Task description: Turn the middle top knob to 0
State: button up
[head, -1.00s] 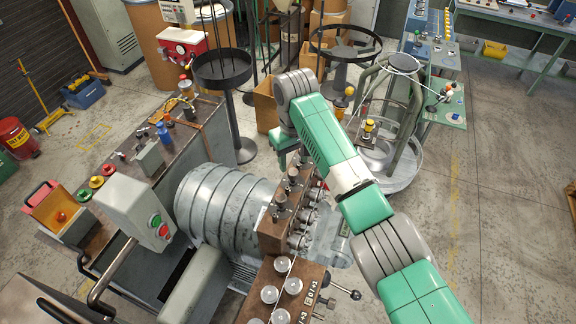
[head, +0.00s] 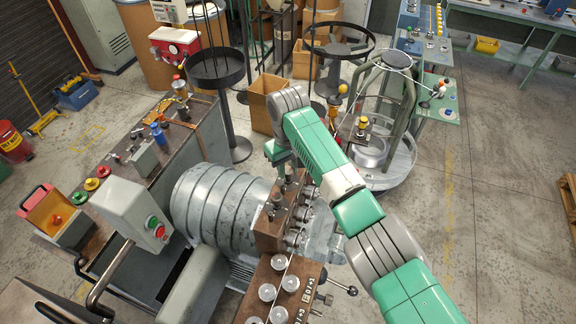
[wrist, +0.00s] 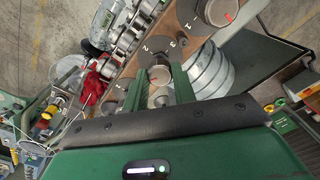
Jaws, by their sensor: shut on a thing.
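The brown block (head: 266,240) carries a row of grey top knobs, with more knobs on its right side. My gripper (head: 288,178) is at the far end of the top row in the head view. In the wrist view, my gripper's two green fingers (wrist: 159,88) are shut on a round grey knob (wrist: 159,77) with a red mark. A larger grey knob with a red pointer (wrist: 222,12) is clear of the fingers, at the upper right. My gripper hides part of the block.
A front brown block (head: 253,303) has several pale round buttons and a black-ended lever. A grey box with red and green buttons (head: 122,205) stands left. The ribbed grey drum (head: 215,210) lies beside the knobs. Open floor is at right.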

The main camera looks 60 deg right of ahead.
jog(key=n+p, duration=0.1)
jog(key=n, duration=0.4)
jog(key=shift+r+n, duration=0.1)
jog(key=shift+n, duration=0.2)
jog(key=n+p, duration=0.1)
jog(key=n, duration=1)
jog(key=shift+n, duration=0.4)
jog(key=n, duration=0.5)
jog(key=shift+n, duration=0.6)
jog(key=o, duration=1)
